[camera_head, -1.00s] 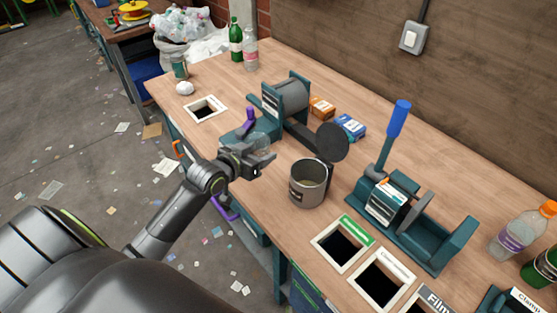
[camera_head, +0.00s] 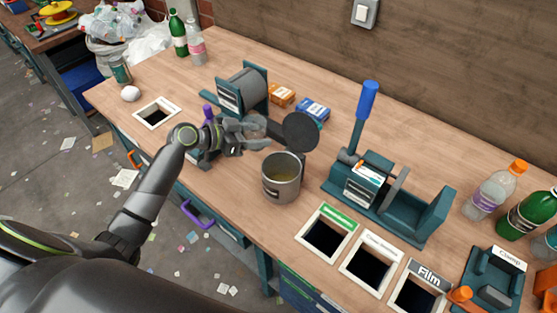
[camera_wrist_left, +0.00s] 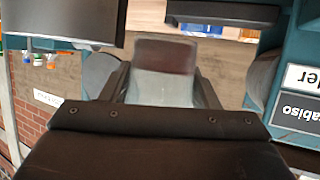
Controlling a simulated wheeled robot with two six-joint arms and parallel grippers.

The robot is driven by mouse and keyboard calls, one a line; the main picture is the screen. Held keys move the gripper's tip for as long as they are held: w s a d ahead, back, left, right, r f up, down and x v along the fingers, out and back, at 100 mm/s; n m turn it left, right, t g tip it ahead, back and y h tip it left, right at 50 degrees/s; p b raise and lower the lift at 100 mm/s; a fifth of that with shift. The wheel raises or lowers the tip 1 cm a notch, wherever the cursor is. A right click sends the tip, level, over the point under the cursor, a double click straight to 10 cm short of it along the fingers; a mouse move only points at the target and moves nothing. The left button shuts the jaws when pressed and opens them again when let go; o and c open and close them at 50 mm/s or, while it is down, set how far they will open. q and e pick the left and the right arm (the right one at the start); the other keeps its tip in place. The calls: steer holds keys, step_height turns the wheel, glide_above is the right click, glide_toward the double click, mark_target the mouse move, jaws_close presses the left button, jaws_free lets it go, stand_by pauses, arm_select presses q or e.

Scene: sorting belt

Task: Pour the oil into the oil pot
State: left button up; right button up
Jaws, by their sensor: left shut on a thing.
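The oil pot (camera_head: 281,190) is a grey metal can on the bench, its round dark lid (camera_head: 300,131) swung up at the back. Yellowish liquid or lining shows inside it. My left gripper (camera_head: 260,133) is behind and left of the pot, close to its lid. It is shut on a small clear container (camera_wrist_left: 163,88), which shows a brownish-red area near its far end in the left wrist view. The gripper's fingers partly hide the container in the head view. My right gripper is not in view.
A teal machine with a grey roller (camera_head: 243,89) stands behind the gripper. A teal press with a blue handle (camera_head: 366,103) stands right of the pot. Framed holes (camera_head: 327,234) line the front edge. Bottles (camera_head: 493,190) stand at the right. Orange and blue boxes (camera_head: 313,109) lie behind the lid.

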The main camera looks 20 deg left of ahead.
mark_target(265, 133)
arm_select(q)
steer(key=shift+w+d+r+m+g+h, duration=0.25)
steer(key=shift+w+r+m+g+h, duration=0.05)
steer(key=shift+w+r+m+h, duration=0.1)
steer(key=shift+s+d+r, duration=0.1)
steer(key=shift+r, duration=0.05)
steer(key=s+d+r+m+y+p, duration=0.1)
steer(key=p, duration=0.2)
steer(key=shift+d+r+m+y, duration=0.1)
steer(key=shift+m+y, duration=0.2)
steer(key=shift+m, duration=0.1)
steer(key=d+m+p, duration=0.1)
steer(key=s+d+r+m+t+y+p, duration=0.1)
steer(key=p, duration=0.1)
steer(key=shift+s+r+t, duration=0.15)
steer(key=shift+r+t, duration=0.05)
steer(key=shift+t, duration=0.1)
steer(key=shift+s+d+f+m+t+y+b, duration=0.1)
steer(key=shift+s+d+m+t+y+b, duration=0.1)
steer(key=shift+m+t+y+b, duration=0.6)
steer(key=shift+s+d+m+t+y+b, duration=0.15)
steer(key=shift+m+y, duration=0.35)
steer(key=shift+m, duration=0.6)
steer(key=shift+f+m+b, duration=0.15)
steer(key=shift+m+b, duration=0.15)
steer(key=shift+b, duration=0.15)
